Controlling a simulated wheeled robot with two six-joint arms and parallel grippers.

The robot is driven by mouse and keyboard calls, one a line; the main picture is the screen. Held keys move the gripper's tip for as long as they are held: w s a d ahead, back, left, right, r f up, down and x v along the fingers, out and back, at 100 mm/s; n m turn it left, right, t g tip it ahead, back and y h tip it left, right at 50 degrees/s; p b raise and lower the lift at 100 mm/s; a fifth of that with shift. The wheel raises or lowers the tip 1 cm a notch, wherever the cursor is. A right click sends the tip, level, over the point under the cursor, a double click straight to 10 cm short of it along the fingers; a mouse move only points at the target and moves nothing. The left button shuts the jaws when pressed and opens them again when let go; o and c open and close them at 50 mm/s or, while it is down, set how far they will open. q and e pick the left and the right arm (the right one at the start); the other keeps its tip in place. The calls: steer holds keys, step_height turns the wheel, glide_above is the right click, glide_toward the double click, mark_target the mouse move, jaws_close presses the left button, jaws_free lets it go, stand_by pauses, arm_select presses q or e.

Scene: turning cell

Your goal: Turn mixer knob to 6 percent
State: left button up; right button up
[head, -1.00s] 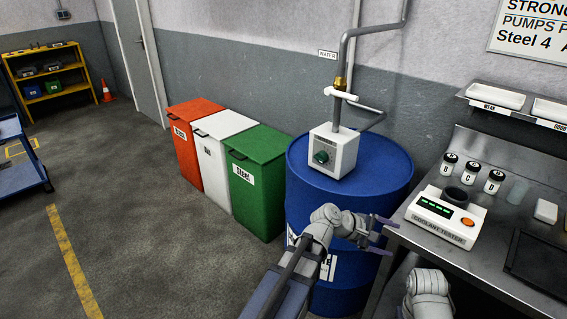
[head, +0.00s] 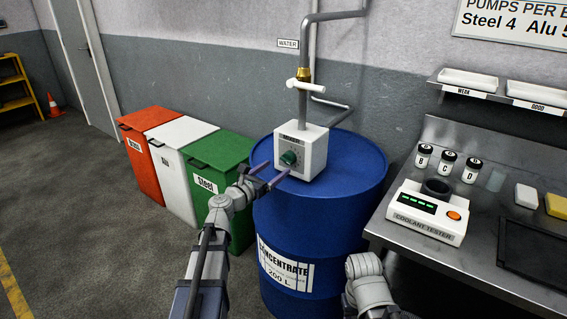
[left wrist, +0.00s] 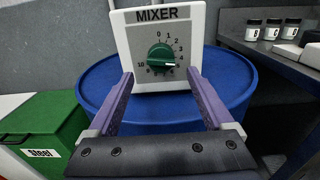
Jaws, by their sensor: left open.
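The mixer is a white box (head: 316,150) on top of the blue concentrate drum (head: 340,200). Its green knob (head: 288,158) is on the front face. In the left wrist view, the knob (left wrist: 160,56) sits in a ring of numbers from 0 at the top round to 10 at the left. A pale mark on it points to the right, slightly down; its exact reading is hard to tell. My left gripper (head: 270,176) is open and empty in front of the mixer. In the wrist view its purple fingers stand either side of the knob, apart from it. My right gripper is out of view.
A grey pipe (head: 311,50) with a white valve handle rises from the mixer. Red, white and green bins (head: 219,163) stand left of the drum. The steel bench (head: 470,225) with the coolant tester (head: 415,223) and small bottles is at the right.

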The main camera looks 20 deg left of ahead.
mark_target(285, 162)
arm_select(q)
steer(key=x, duration=0.6)
jaws_close()
stand_by(0.6)
